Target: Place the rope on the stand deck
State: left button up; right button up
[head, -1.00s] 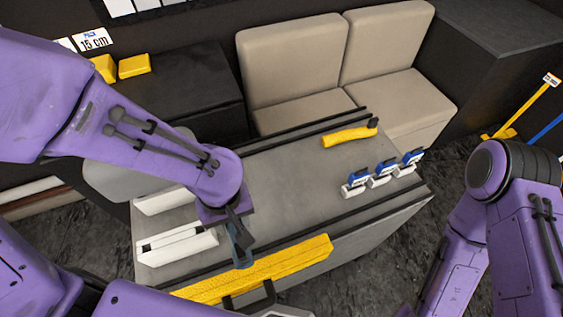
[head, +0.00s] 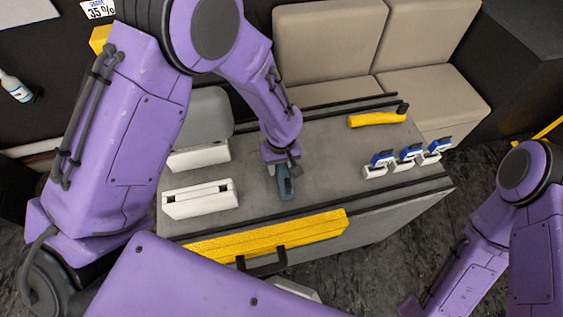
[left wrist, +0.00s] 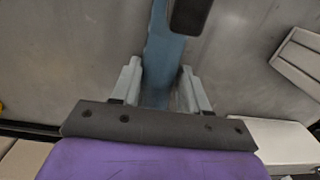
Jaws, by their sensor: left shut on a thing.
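The stand deck (head: 330,160) is a grey top with dark rails along its edges in the head view. My left gripper (head: 280,174) is over its middle left, pointing down, shut on a blue-grey strip-like thing (head: 285,188). In the left wrist view this thing (left wrist: 163,62) stands between the two fingers (left wrist: 158,85), with a dark block at its far end. I cannot tell whether it is the rope, or whether it touches the deck. No coiled rope is plain to see. My right arm shows at the right, but its gripper is not in view.
White boxes (head: 200,200) lie on the deck's left. Small blue-and-white items (head: 408,156) stand at its right, and a yellow-handled tool (head: 375,119) lies at the back. A yellow bar (head: 265,238) runs along the front. Beige seats (head: 330,45) stand behind. The deck's middle is clear.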

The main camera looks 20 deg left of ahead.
aim_at(280, 168)
pick_arm(q)
jog(key=shift+s, duration=0.85)
jog(key=shift+w+f, duration=0.1)
jog(key=shift+w, duration=0.05)
jog(key=o, duration=1.1)
jog(key=shift+w+f, duration=0.3)
jog(key=shift+w, duration=0.15)
jog(key=shift+s+r, duration=0.2)
jog(key=shift+s, duration=0.1)
jog(key=shift+w+r+b, duration=0.15)
jog(key=shift+r+b, duration=0.95)
jog(key=shift+r, duration=4.95)
pick_arm(e)
jog(key=shift+s+f, duration=0.55)
jog(key=shift+f, duration=0.2)
